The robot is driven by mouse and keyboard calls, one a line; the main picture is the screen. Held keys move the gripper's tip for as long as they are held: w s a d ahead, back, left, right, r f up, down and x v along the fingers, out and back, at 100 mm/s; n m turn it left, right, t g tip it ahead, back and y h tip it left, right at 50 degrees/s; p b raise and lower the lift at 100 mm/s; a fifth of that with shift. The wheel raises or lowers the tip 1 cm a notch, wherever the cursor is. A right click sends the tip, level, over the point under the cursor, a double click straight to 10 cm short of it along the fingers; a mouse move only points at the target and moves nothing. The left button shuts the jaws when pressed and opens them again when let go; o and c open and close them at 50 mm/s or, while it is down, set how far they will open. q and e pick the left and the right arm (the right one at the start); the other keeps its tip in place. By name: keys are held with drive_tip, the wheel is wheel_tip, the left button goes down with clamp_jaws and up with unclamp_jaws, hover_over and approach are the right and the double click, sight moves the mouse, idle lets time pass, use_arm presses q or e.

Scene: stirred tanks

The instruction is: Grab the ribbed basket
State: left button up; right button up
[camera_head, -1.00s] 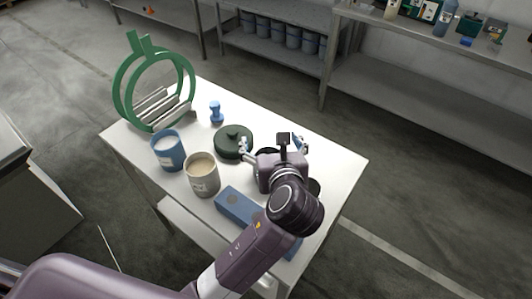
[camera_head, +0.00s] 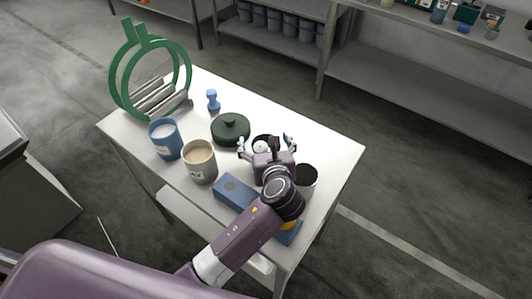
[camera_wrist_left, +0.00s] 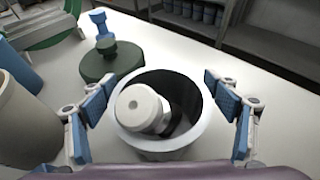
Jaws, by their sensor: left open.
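A round container with a pale rim and dark inside (camera_wrist_left: 199,137) stands on the white table (camera_head: 327,153). A white knobbed piece (camera_wrist_left: 140,108) sits in it. My left gripper (camera_head: 266,146) is open, coming in over the near side of the container. In the left wrist view its blue-padded fingers (camera_wrist_left: 160,98) stand on either side of the container, apart from it. My right gripper is not in view.
A grey cup (camera_head: 200,164), a blue cup (camera_head: 165,141) and a blue box (camera_head: 235,193) are nearby. A dark-topped cup (camera_head: 306,176) stands right of my wrist. A green ring stand (camera_head: 118,80) is far left.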

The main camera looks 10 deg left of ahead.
use_arm(q)
drive_tip(key=x, duration=0.2)
drive_tip(key=shift+w+a+f, duration=0.1)
drive_tip(key=shift+w+f, duration=0.05)
drive_tip(key=shift+w, duration=0.1)
drive_tip(key=c, duration=1.4)
